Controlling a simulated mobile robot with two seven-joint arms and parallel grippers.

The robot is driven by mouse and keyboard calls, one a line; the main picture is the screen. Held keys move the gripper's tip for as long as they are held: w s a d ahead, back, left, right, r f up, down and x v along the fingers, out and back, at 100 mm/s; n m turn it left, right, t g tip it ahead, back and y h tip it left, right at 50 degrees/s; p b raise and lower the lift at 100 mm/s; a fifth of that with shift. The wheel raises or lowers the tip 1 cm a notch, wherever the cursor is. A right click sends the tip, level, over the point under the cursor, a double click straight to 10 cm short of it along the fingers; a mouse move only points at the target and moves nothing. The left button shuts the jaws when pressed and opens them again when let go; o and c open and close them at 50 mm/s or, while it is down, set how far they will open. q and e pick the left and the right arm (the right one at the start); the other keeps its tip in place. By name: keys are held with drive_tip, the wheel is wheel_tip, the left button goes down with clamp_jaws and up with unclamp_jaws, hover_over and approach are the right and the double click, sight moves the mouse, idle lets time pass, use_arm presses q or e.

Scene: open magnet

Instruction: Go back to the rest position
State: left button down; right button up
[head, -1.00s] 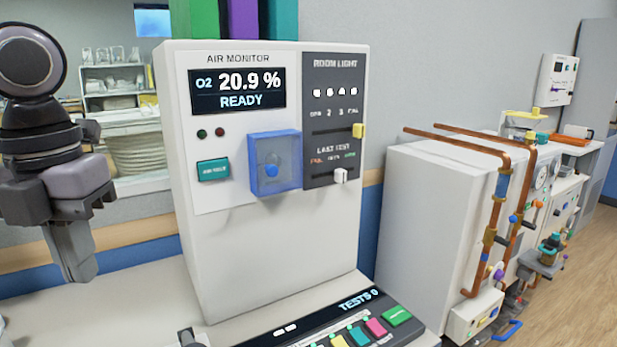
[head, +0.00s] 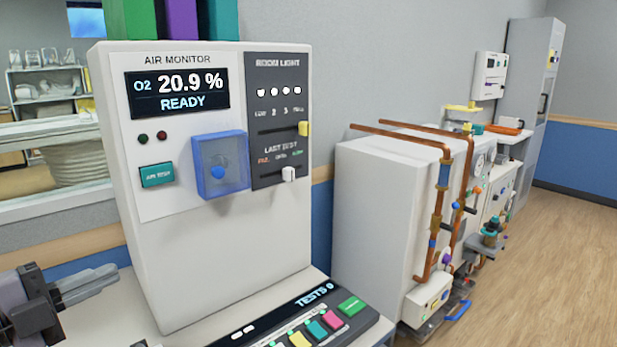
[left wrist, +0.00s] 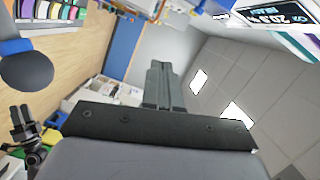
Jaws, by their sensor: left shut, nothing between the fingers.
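My left gripper (head: 112,275) is low at the left edge of the head view, its fingers pointing right. It is in front of the lower left part of the white air monitor (head: 225,255), apart from it as far as I can tell. In the left wrist view its fingers (left wrist: 163,84) are together with nothing between them. The monitor screen (head: 178,94) reads O2 20.9 % and READY. A clear blue cover (head: 221,165) sits over a blue button on the monitor's front.
A dark key panel (head: 300,320) with coloured keys and TESTS 0 lies before the monitor. A white cabinet (head: 375,220) with copper pipes (head: 440,200) stands to the right. The wooden floor (head: 560,230) at far right is clear.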

use_arm(q)
drive_tip(key=s+a+f+n+t+y, duration=0.1)
drive_tip(key=a+f+n+y, duration=0.2)
drive_tip(key=f+n+y, duration=0.25)
drive_tip(key=a+f+n+t+y, duration=0.2)
drive_tip(key=a+f+n+y, duration=0.15)
drive_tip(key=n, duration=0.25)
drive_tip(key=s+d+f+n+g+y, duration=0.1)
drive_tip(key=s+f+n+g, duration=0.1)
drive_tip(key=s+f+g, duration=0.1)
drive_tip(key=s+d+f+n+g+y, duration=0.1)
drive_tip(key=s+d+f+n+g, duration=0.1)
drive_tip(key=s+f, duration=0.3)
drive_tip(key=s+d+f+n+g+y, duration=0.1)
drive_tip(key=s+f+n+g, duration=0.3)
drive_tip(key=f, duration=0.5)
drive_tip(key=shift+s+d, duration=0.45)
drive_tip(key=shift+d, duration=0.1)
drive_tip(key=s+d+f+g+h, duration=0.2)
drive_tip(key=s+d+f+g, duration=0.15)
drive_tip(key=s+d, duration=0.4)
drive_tip(key=w+d+f+t+h+b, duration=0.1)
drive_tip(key=w+d+f+t, duration=0.1)
drive_tip(key=w+f+t, duration=0.4)
wheel_tip(320, 180, down, 4)
drive_tip(key=shift+d+f+h, duration=0.1)
drive_tip(key=shift+d+h, duration=0.1)
drive_tip(key=shift+h, duration=0.2)
